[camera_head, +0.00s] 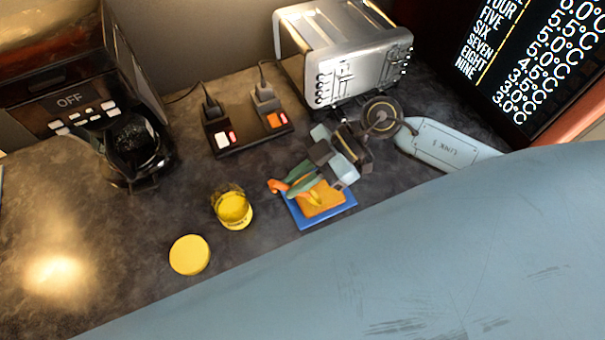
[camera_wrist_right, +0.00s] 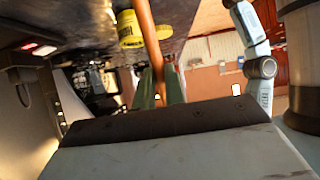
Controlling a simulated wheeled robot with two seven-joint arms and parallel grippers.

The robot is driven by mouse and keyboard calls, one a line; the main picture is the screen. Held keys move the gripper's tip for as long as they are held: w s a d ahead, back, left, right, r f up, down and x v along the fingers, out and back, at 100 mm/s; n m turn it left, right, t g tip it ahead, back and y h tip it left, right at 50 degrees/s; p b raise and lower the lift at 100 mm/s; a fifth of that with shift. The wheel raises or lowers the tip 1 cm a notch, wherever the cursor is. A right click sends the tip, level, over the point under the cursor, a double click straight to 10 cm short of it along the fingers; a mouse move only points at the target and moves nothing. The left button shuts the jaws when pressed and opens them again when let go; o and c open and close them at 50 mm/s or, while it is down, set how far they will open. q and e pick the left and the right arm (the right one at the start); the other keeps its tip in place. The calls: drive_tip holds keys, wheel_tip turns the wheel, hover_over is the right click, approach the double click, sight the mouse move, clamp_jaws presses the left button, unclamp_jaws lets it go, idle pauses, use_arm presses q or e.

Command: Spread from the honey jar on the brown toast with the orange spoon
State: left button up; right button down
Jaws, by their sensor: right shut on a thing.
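The open honey jar (camera_head: 234,209) stands on the dark counter, yellow inside; its yellow rim also shows in the right wrist view (camera_wrist_right: 130,30). The brown toast (camera_head: 322,204) lies on a blue square plate (camera_head: 306,221) to the right of the jar, partly covered by my gripper. My right gripper (camera_head: 296,180) is above the toast's upper left side, its green fingers shut on the orange spoon (camera_head: 276,186). The spoon's shaft (camera_wrist_right: 147,35) stands between the fingers in the wrist view. Whether the spoon touches the toast cannot be told. My left gripper is not in view.
A round yellow lid (camera_head: 189,255) lies in front of the jar. A coffee maker (camera_head: 130,145) stands at left, a power strip (camera_head: 247,138) with plugs behind, and a silver toaster (camera_head: 340,50) close behind my right wrist. The counter left of the lid is clear.

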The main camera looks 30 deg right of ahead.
drive_tip(key=shift+a, duration=0.55)
drive_tip(key=shift+d, duration=0.2)
drive_tip(key=shift+d+p, duration=0.4)
drive_tip(key=shift+d, duration=0.85)
drive_tip(key=shift+d+f, duration=0.2)
drive_tip(key=shift+d, duration=1.15)
drive_tip(key=shift+a, duration=0.1)
